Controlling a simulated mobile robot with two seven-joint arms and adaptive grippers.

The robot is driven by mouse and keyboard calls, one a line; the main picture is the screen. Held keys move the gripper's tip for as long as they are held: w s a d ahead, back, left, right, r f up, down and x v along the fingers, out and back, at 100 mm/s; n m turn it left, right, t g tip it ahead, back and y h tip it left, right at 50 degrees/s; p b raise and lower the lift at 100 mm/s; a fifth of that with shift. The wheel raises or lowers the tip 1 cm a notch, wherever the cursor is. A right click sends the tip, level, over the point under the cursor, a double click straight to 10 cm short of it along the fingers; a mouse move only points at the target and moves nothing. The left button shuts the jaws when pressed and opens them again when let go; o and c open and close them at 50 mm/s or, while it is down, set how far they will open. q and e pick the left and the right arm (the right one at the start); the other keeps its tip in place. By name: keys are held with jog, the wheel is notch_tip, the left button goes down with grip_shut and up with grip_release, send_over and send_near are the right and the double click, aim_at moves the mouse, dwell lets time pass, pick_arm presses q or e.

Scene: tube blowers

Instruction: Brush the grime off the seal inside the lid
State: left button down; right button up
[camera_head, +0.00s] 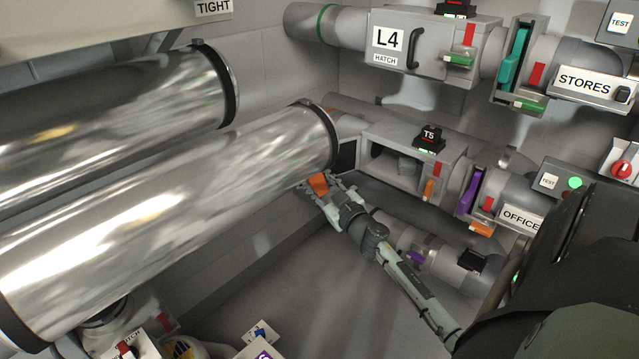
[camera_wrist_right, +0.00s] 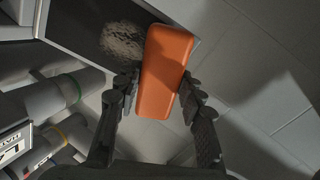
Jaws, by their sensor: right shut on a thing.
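The T5 hatch box (camera_head: 395,158) stands open in the head view. Its lid (camera_head: 346,156) is swung out to the left, with a dark inner face. In the right wrist view the dark seal (camera_wrist_right: 78,40) carries a pale grey-brown patch of grime (camera_wrist_right: 122,42). My right gripper (camera_head: 319,187) is shut on an orange block-like brush (camera_wrist_right: 165,72), just below the lid. The brush also shows in the head view (camera_head: 319,183). Its upper end overlaps the seal's right edge beside the grime; I cannot tell whether it touches. Bristles are hidden. My left gripper is out of view.
Two large shiny tubes (camera_head: 170,185) fill the left, one ending close above my right gripper. A purple-handled valve (camera_head: 470,192) and the OFFICE sign (camera_head: 520,218) are right of the hatch. The closed L4 hatch (camera_head: 415,45) is above. Floor below is mostly open.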

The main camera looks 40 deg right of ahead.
jog(key=shift+x, duration=1.25)
jog(key=shift+s+d, duration=1.4)
jog(key=shift+d, duration=2.95)
jog(key=a+p, duration=0.1)
jog(key=a, duration=0.1)
jog(key=w+a+p, duration=0.1)
jog(key=a, duration=0.3)
jog(key=shift+w+p, duration=0.3)
jog(key=shift+p, duration=0.1)
jog(key=shift+w+a, duration=0.25)
jog(key=shift+a, duration=0.45)
jog(key=shift+w+a, duration=0.25)
jog(key=shift+a, duration=0.45)
jog(key=shift+w, duration=0.1)
